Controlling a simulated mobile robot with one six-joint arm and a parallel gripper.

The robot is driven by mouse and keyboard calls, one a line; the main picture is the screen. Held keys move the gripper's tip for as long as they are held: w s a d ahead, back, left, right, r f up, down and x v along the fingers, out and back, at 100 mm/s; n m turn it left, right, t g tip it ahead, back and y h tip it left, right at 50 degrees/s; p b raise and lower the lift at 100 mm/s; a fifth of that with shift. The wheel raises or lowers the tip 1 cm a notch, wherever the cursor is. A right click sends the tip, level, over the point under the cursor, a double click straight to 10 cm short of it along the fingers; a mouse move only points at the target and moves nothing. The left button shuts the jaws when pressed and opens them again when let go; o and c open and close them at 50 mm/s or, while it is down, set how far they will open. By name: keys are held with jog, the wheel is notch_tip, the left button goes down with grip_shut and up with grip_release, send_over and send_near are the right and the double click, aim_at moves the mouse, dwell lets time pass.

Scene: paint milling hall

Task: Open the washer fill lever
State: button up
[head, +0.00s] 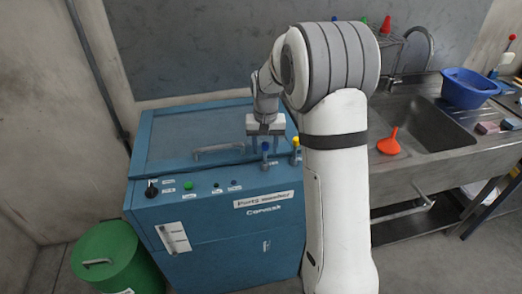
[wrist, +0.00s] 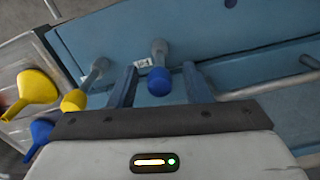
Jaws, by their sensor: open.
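The blue parts washer (head: 215,245) stands left of centre in the head view. On its top right edge is a grey lever with a blue knob (head: 265,147), and right of it one with a yellow knob (head: 296,142). Their labels are too small to read, so I cannot tell which is the fill lever. My gripper (head: 266,140) is open above the blue-knobbed lever. In the wrist view, the blue knob (wrist: 159,80) sits between my two fingers, with gaps on both sides. The yellow knob (wrist: 74,100) is outside the left finger.
A lid handle (head: 218,149) lies left of my gripper. A black knob (head: 151,190) and buttons sit on the washer's front edge. A green bin (head: 118,262) stands at lower left. The sink (head: 425,125) at right has an orange funnel (head: 389,142) and a blue basin (head: 468,90).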

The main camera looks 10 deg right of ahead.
aim_at(265, 156)
jog(key=shift+f, duration=1.15)
jog(key=shift+c, duration=0.2)
grip_shut()
